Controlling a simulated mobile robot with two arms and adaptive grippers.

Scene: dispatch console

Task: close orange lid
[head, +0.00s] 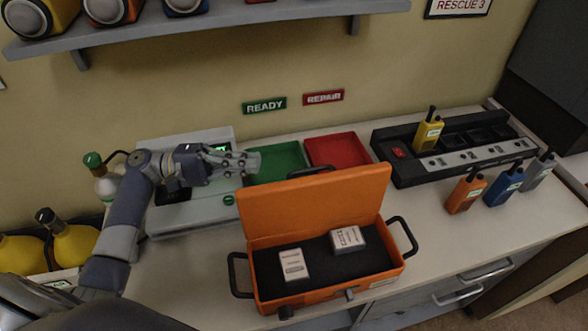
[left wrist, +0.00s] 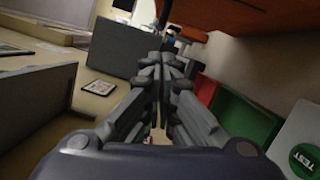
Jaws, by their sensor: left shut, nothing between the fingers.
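The orange lid (head: 315,205) stands up at the back of the orange case (head: 330,288), so the case is open. Inside, two white boxes (head: 293,264) (head: 347,238) sit on black padding. My left gripper (head: 257,161) is shut and empty. In the head view it is up and left of the lid, in front of the green tray and over the grey device's right side. In the left wrist view the shut fingers (left wrist: 162,70) show in the middle. My right gripper is not in view.
A green tray (head: 262,178) and a red tray (head: 352,139) lie behind the lid. A black charger (head: 452,170) holds a yellow radio (head: 428,131); orange, blue and grey radios stand before it. A grey device (head: 217,205) is at left.

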